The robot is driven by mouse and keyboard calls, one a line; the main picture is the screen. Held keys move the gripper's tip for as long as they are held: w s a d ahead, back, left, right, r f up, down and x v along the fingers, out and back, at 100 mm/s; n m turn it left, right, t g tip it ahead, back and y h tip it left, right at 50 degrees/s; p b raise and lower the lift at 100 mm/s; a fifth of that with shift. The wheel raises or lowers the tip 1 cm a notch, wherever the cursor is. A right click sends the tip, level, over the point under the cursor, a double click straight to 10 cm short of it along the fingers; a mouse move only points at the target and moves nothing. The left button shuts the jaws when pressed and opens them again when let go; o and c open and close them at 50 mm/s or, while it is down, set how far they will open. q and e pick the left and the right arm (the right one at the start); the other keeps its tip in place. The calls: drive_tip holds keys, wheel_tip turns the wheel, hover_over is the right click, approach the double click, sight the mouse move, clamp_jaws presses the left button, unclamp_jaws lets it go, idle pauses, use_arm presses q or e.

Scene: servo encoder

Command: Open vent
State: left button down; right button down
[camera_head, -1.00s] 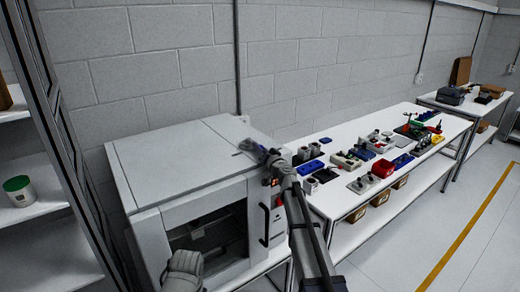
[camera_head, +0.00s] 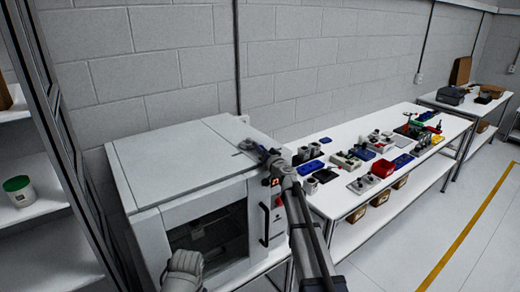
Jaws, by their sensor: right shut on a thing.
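A light grey box-shaped oven (camera_head: 150,170) stands at the left end of the bench. Its front has a dark window and a black handle (camera_head: 264,224). My right gripper (camera_head: 245,146) is at the rear right of the oven's top and is shut on a small part there, apparently the vent (camera_head: 244,119). The jaws and arm hide much of that part, so I cannot tell how far open it is. A grey link of my left arm shows low in front of the oven window; its gripper fingers do not show.
A block wall is close behind the oven. A shelf with a green-lidded tub (camera_head: 19,191) stands at left. The floor at right is clear.

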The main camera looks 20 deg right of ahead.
drive_tip(key=y, duration=0.1)
drive_tip(key=w+d+n+y, duration=0.1)
drive_tip(key=shift+d+n+g+y, duration=0.3)
drive_tip(key=shift+y, duration=0.1)
drive_tip(key=shift+w+d+n+g+y, duration=0.25)
drive_tip(key=shift+n+g+y, duration=0.2)
drive_tip(key=shift+n+y, duration=0.35)
drive_tip(key=shift+w+d+n+g+y, duration=0.15)
drive_tip(key=shift+d+n+g+y, duration=0.3)
drive_tip(key=shift+y, duration=0.55)
drive_tip(key=shift+a, duration=0.1)
drive_tip(key=c, duration=0.9)
unclamp_jaws()
drive_tip(key=shift+s, duration=0.15)
drive_tip(key=v, duration=0.7)
drive_tip(key=shift+s, duration=0.25)
